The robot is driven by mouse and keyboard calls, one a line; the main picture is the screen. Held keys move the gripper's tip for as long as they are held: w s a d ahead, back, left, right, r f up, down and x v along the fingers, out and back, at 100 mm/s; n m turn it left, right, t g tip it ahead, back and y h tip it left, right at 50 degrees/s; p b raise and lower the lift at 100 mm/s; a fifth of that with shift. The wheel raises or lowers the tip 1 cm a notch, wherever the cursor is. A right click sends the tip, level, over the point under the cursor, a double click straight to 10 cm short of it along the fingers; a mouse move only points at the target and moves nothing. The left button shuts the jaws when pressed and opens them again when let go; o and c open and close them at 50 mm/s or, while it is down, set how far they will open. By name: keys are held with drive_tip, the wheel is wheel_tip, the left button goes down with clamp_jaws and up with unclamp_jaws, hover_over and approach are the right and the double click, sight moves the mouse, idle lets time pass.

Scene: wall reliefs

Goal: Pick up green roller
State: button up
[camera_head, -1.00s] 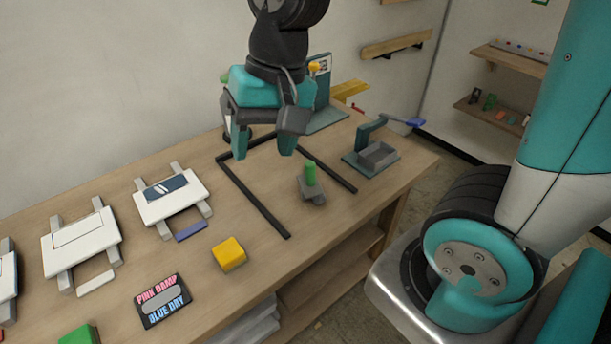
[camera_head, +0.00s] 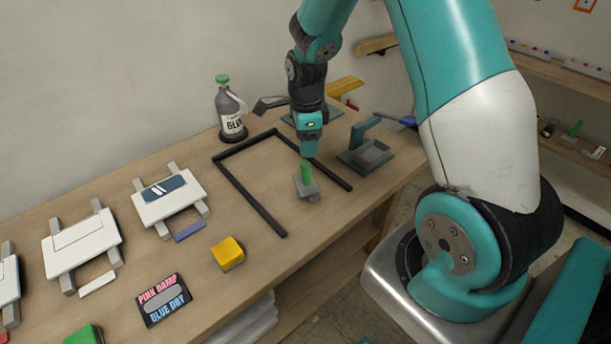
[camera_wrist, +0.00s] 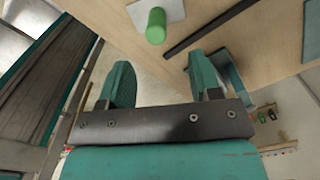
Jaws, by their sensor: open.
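The green roller (camera_head: 306,172) stands upright on a small grey plate (camera_head: 311,194) near the front right of the workbench. In the wrist view the roller (camera_wrist: 156,25) is a green cylinder at the top, on its pale grey plate (camera_wrist: 174,9). My gripper (camera_head: 308,152) is above and just behind the roller in the head view, pointing down. In the wrist view my gripper (camera_wrist: 164,82) shows two teal fingers spread apart with nothing between them. The roller lies beyond the fingertips, roughly in line with the gap.
A black frame (camera_head: 247,197) lies around the plate's area. A grey tray with a teal handle (camera_head: 368,156) stands to the right. A labelled bottle (camera_head: 231,112) stands behind left. A yellow block (camera_head: 228,254) and white panels (camera_head: 170,197) are left. Bare wood surrounds the plate.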

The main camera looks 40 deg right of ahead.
sight(305, 163)
wheel_tip(305, 163, down, 3)
drive_tip(key=shift+f+p, duration=0.15)
drive_tip(key=shift+p, duration=0.15)
drive_tip(key=shift+s+a+f+p, duration=0.15)
drive_tip(key=shift+f+p, duration=1.05)
drive_tip(key=shift+f, duration=1.5)
clamp_jaws()
